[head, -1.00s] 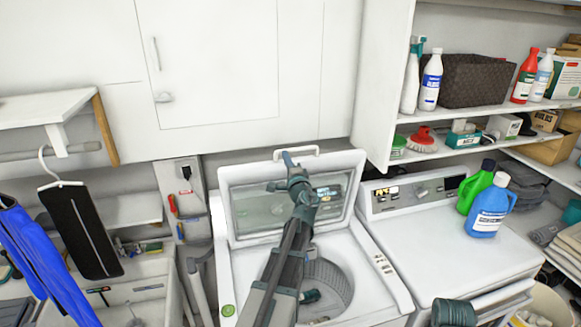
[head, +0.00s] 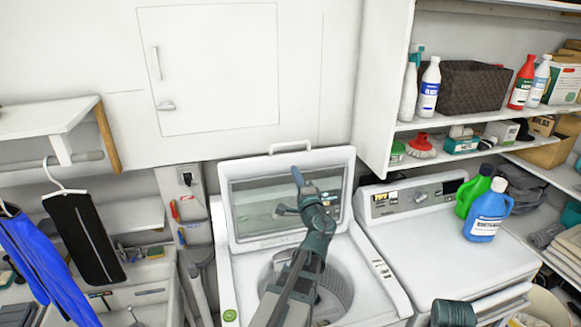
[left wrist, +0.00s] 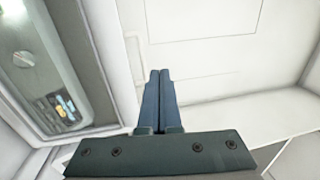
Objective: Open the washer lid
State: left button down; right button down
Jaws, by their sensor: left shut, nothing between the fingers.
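The washer (head: 374,283) is a white top-loader in the middle of the head view. Its lid (head: 233,211), white with a glass window and a handle (head: 290,146) on its top edge, stands raised at the back, and the drum shows below. My left gripper (head: 297,177) is shut and empty, pointing up in front of the lid's window; I cannot tell whether it touches. In the left wrist view the shut fingers (left wrist: 158,100) have the lid (left wrist: 92,50) to their left.
A dryer (head: 440,240) stands at the right with green (head: 474,190) and blue (head: 488,212) bottles on top. White cabinets (head: 225,75) hang behind the washer. Shelves with bottles are at the upper right. Hanging clothes (head: 85,235) are at the left.

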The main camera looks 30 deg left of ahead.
pick_arm(q)
jog(key=shift+s+d+r, duration=0.2)
jog(key=shift+s+d, duration=0.35)
jog(key=shift+d, duration=0.05)
jog(key=shift+s+d+r, duration=0.2)
jog(key=shift+s+d, duration=0.35)
jog(key=n+t+h, duration=0.5)
jog(key=n+h, duration=0.7)
jog(key=n, duration=1.6)
send_near(264, 157)
notch_tip(264, 157, up, 2)
jog(key=w, duration=0.3)
jog(key=w+a, duration=0.1)
jog(key=w, duration=0.2)
jog(key=w+a, duration=0.1)
jog(key=w, duration=0.3)
jog(key=shift+r+b, duration=0.15)
jog(key=shift+b, duration=0.15)
